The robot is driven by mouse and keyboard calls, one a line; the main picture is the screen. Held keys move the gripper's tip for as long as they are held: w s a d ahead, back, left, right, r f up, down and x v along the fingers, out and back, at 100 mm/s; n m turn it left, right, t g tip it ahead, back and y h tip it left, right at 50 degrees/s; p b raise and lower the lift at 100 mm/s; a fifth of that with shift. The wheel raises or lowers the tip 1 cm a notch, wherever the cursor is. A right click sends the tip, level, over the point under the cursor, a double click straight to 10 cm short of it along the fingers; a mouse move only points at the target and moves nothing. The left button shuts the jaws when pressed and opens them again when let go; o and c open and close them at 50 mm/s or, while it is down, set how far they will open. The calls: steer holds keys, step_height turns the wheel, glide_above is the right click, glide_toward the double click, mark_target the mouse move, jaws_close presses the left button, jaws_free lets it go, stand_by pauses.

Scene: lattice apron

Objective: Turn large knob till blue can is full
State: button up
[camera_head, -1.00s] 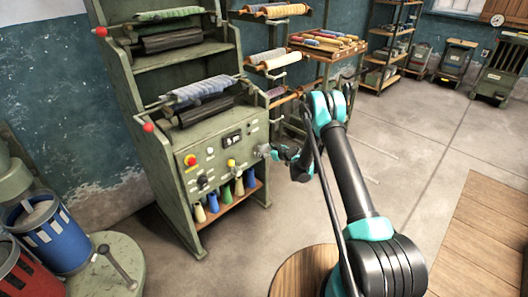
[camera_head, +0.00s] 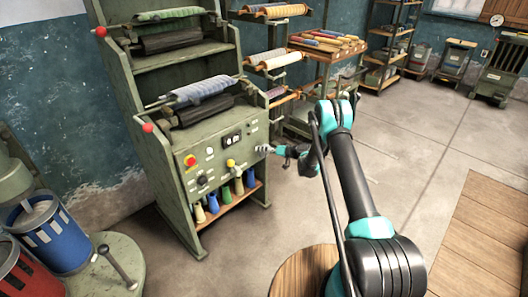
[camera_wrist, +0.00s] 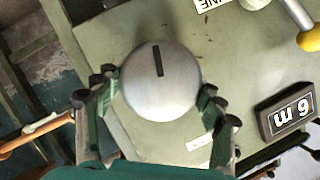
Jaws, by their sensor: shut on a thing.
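The large knob (camera_wrist: 160,88) is a round silver disc with a dark slot, on the green machine panel in the wrist view. My gripper (camera_wrist: 157,86) is shut on the knob, with a finger on either side of its rim. The blue can (camera_head: 55,240) with white stripes stands at the lower left. Pale material shows inside its top; the exact level is hard to tell.
A red can (camera_head: 18,275) stands beside the blue can, near a round base with a lever (camera_head: 118,267). The panel has a red button (camera_head: 190,160), a yellow-knobbed lever (camera_wrist: 308,40) and a small display (camera_wrist: 288,115). Open floor lies right of the machine.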

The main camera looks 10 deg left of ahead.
steer(key=m+y, duration=0.2)
steer(key=m, duration=0.1)
steer(key=shift+d+f+m+g, duration=0.1)
steer(key=shift+m+g, duration=0.3)
stand_by(0.4)
steer(key=o, duration=1.2)
steer(key=shift+d, duration=0.1)
steer(key=v, duration=1.1)
steer(key=shift+d, duration=0.4)
